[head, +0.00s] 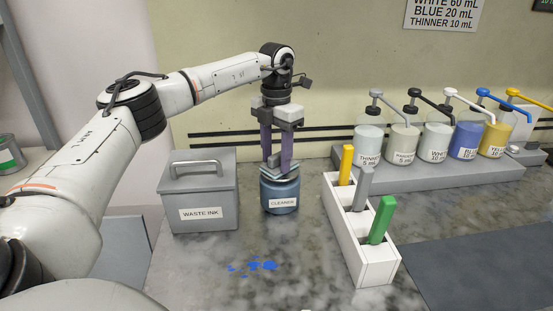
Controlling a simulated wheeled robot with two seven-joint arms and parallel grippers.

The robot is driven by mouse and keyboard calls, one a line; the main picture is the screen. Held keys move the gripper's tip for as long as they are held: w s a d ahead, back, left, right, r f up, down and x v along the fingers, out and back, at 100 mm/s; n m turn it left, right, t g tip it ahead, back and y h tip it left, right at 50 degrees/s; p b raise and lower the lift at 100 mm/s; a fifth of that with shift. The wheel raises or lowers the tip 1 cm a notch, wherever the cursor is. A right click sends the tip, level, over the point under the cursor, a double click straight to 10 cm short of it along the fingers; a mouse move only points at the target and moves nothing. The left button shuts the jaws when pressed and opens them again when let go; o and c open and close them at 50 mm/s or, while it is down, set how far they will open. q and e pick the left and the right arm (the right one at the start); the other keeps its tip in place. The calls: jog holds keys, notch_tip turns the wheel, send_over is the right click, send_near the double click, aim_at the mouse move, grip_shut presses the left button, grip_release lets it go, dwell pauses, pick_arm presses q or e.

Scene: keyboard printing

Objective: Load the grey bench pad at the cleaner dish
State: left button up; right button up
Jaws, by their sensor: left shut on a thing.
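My left gripper (277,162) points straight down over the blue cleaner dish (282,206), which is labelled CLEANER and stands on the bench. Its fingers are shut on the grey bench pad (283,172), a flat grey piece at the dish's mouth. The pad is tilted a little and hides most of the opening. I cannot tell whether it touches the dish or the liquid inside. My right gripper is not in view.
A closed grey WASTE INK bin (208,213) stands left of the dish. A white rack (375,270) with yellow, grey and green upright pieces stands to its right. Blue spots (262,265) mark the bench in front. Several pump bottles (437,142) line the back right, behind a dark mat (485,265).

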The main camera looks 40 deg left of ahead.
aim_at(277, 155)
pick_arm(q)
jog(key=shift+r, duration=2.85)
